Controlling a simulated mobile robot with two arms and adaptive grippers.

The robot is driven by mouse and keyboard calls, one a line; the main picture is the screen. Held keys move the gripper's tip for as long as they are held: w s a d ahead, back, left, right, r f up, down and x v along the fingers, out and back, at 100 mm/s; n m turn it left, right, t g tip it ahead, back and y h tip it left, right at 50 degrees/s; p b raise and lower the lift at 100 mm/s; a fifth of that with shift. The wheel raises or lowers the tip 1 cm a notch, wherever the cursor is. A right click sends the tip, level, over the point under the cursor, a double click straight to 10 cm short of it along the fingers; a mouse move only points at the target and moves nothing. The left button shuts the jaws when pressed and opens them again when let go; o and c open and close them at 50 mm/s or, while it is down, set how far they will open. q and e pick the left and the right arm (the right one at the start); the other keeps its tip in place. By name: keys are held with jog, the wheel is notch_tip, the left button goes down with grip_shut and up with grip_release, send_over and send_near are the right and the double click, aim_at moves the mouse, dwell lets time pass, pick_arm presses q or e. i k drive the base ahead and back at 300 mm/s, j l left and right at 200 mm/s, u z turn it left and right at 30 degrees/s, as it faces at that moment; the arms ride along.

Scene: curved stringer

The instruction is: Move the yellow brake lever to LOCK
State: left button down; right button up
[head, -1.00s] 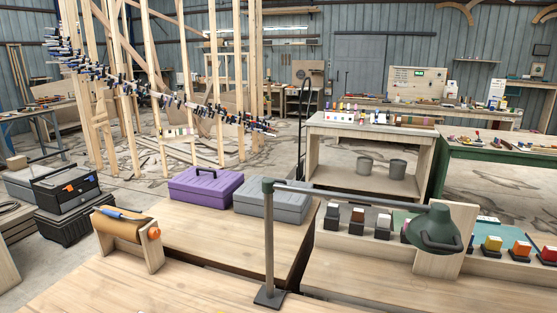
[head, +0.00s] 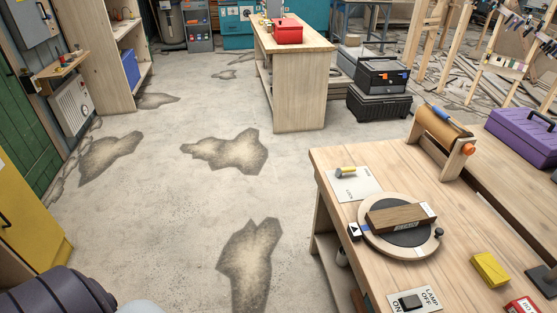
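The brake lever (head: 346,172) is small, with a yellow part and a grey end. It lies across a white plate (head: 352,187) on the near workbench's left side in the head view. The plate has printed words, one of which seems to read LOCK. The lettering is too small to tell exactly which mark the lever points at. Just in front of the plate is a round turntable (head: 399,250) with a dark wooden block (head: 399,218) on it. Neither gripper shows, and nothing touches the lever.
The workbench (head: 470,224) also holds a yellow block (head: 490,269), a lamp switch plate (head: 432,299), a red sign (head: 522,306) and a roller stand (head: 442,140). Open concrete floor (head: 180,210) lies left of it. A yellow cabinet (head: 28,225) stands at the left edge.

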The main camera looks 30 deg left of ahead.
aim_at(339, 172)
jog(key=k+j+u, duration=0.1)
jog(key=u, duration=0.3)
jog(key=j+z, duration=0.1)
jog(key=z, duration=0.3)
jog(key=i+j+z, duration=0.55)
jog(key=j, duration=0.15)
jog(key=i+j+z, duration=0.15)
jog(key=j+z, duration=0.15)
jog(key=i+j, duration=0.1)
jog(key=j, duration=0.25)
jog(key=i+j, duration=0.15)
jog(key=j, duration=0.15)
jog(key=i+j, duration=0.1)
jog(key=j, duration=0.25)
jog(key=i+j+z, duration=0.1)
jog(key=j, duration=0.2)
